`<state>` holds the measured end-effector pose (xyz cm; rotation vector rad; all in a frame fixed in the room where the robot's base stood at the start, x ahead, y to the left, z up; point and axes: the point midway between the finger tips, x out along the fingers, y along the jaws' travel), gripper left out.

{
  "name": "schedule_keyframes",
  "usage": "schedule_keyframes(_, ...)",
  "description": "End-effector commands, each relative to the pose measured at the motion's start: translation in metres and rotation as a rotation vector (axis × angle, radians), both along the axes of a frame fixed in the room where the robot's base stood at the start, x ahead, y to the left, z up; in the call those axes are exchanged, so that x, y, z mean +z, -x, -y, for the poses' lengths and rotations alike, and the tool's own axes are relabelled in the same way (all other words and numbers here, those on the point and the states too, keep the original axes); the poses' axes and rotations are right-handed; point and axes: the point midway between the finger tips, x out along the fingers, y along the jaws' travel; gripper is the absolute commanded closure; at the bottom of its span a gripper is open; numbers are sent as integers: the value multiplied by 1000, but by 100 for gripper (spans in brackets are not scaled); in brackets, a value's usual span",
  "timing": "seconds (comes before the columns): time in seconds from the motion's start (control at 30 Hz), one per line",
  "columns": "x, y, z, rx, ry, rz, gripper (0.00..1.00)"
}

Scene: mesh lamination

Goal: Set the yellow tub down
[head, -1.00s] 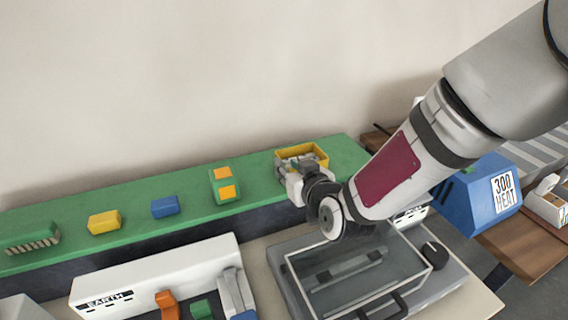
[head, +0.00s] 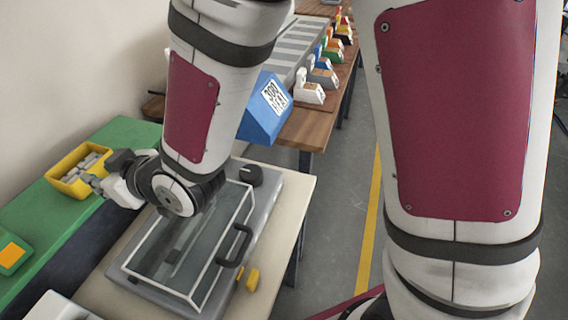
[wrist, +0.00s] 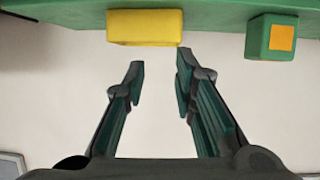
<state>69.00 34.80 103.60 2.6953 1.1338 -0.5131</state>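The yellow tub (head: 62,182) rests on the green shelf (head: 128,133) at the left of the head view, with several grey pieces inside it. In the wrist view the tub (wrist: 145,28) is at the top, against the green surface. My gripper (head: 92,184) is at the tub's near right side in the head view. In the wrist view my gripper (wrist: 160,66) has its two fingers apart with nothing between them. The tub lies just beyond the fingertips, and I see a small gap.
A green block with an orange face (wrist: 270,38) stands beside the tub. A clear-lidded box (head: 185,250) sits on the pale table below my arm. A blue "300 HEAT" unit (head: 264,108) and a wooden bench (head: 318,112) stand beyond.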

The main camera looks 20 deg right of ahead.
Motion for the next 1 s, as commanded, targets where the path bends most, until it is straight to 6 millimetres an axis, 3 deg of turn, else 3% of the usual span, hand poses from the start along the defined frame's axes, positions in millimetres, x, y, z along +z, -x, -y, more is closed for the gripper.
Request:
schedule_keyframes(0.13,18,-13,68,-120,139,-67,75)
schedule_keyframes(0.27,33,-8,136,-249,247,-167,75)
schedule_keyframes(0.47,56,36,236,-456,346,-359,75)
schedule_keyframes(0.6,69,90,292,-592,365,-517,75)
schedule_keyframes(0.8,79,171,338,-719,345,-723,75)
schedule_keyframes(0.9,81,199,346,-748,333,-791,75)
schedule_keyframes(1.0,81,214,350,-760,327,-830,75)
